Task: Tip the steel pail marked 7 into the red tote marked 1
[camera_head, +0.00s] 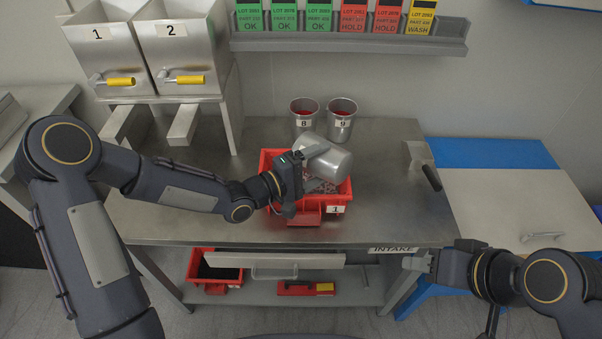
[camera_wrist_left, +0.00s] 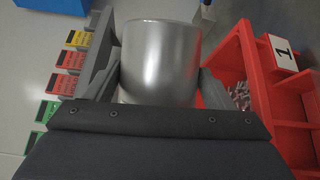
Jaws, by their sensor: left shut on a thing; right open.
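My left gripper (camera_head: 305,168) is shut on a steel pail (camera_head: 330,164), which is tilted well over above the red tote marked 1 (camera_head: 345,195). The pail's number is not visible. In the left wrist view the pail (camera_wrist_left: 158,60) sits between the two fingers, with the red tote (camera_wrist_left: 245,70) to its right. Small grey metal parts (camera_wrist_left: 240,96) lie in the tote. The pail's mouth is hidden, so I cannot tell what is left inside. My right gripper (camera_head: 418,262) is open and empty near the intake label, at the table's front edge.
Bins 1 (camera_head: 103,50) and 2 (camera_head: 182,50) are at the back left. A card rack (camera_head: 350,44) hangs on the wall. The tabletop right of the tote is mostly clear.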

